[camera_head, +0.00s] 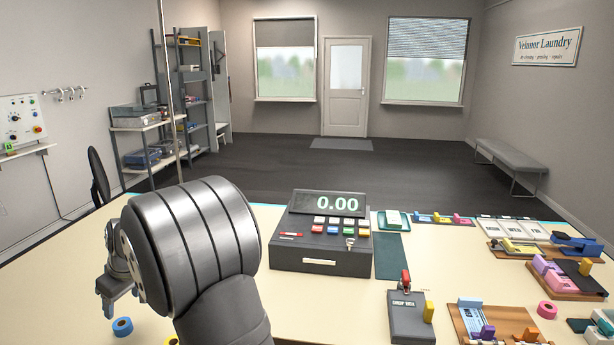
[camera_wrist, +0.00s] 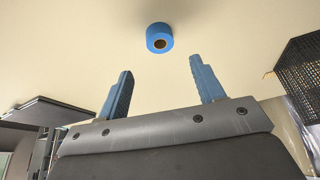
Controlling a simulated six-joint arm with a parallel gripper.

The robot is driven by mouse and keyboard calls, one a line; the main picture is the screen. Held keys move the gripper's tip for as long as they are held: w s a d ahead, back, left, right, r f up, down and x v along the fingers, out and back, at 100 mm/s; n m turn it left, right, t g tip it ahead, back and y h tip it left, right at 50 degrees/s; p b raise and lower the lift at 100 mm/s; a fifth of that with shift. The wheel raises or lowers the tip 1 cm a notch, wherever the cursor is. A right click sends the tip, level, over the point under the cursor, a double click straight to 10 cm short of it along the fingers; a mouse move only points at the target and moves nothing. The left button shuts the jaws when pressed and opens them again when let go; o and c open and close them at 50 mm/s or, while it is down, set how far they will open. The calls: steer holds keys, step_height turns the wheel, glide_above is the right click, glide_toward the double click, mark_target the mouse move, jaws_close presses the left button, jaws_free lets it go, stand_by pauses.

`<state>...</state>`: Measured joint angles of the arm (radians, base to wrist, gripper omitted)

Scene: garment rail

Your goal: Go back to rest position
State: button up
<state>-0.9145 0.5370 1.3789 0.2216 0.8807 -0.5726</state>
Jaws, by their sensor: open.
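My gripper shows in the wrist view (camera_wrist: 160,88) with its two blue fingers wide apart and nothing between them. In the head view my gripper (camera_head: 108,300) is at the left, over the cream counter (camera_head: 240,315), partly hidden behind my own arm. A blue tape roll (camera_wrist: 159,39) lies on the counter beyond the fingertips, apart from them. The same blue roll (camera_head: 122,327) shows in the head view just below and right of the gripper.
A cash register (camera_head: 320,235) reading 0.00 stands mid-counter. Right of it are a grey device with a red lever (camera_head: 408,315), wooden trays (camera_head: 490,322) and a pink roll (camera_head: 547,309). A yellow roll (camera_head: 172,341) is partly hidden by my arm. A dark mesh holder (camera_wrist: 302,70) stands right in the wrist view.

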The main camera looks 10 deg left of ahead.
mark_target(122, 324)
steer(key=x, duration=0.9)
steer(key=shift+f, duration=0.1)
steer(key=r, duration=0.5)
steer(key=shift+w+d, duration=0.15)
steer(key=shift+d, duration=0.1)
steer(key=w+d+r, duration=0.5)
steer(key=d+r, duration=0.2)
steer(key=d, duration=0.4)
steer(key=w+d+m+t+h, duration=0.1)
steer(key=w+d+m, duration=0.3)
steer(key=w+d, duration=0.6)
steer(key=w+d+m+t+h, duration=0.1)
steer(key=w+d+m, duration=0.45)
steer(key=d, duration=0.85)
steer(key=w+d+m+h, duration=0.1)
steer(key=w+d+m, duration=0.1)
steer(key=d, duration=1.3)
steer(key=w+d+f+m+t+h, duration=0.1)
steer(key=w+d+m, duration=0.2)
steer(key=d, duration=1.1)
steer(key=shift+w+d, duration=0.2)
steer(key=shift+d, duration=0.15)
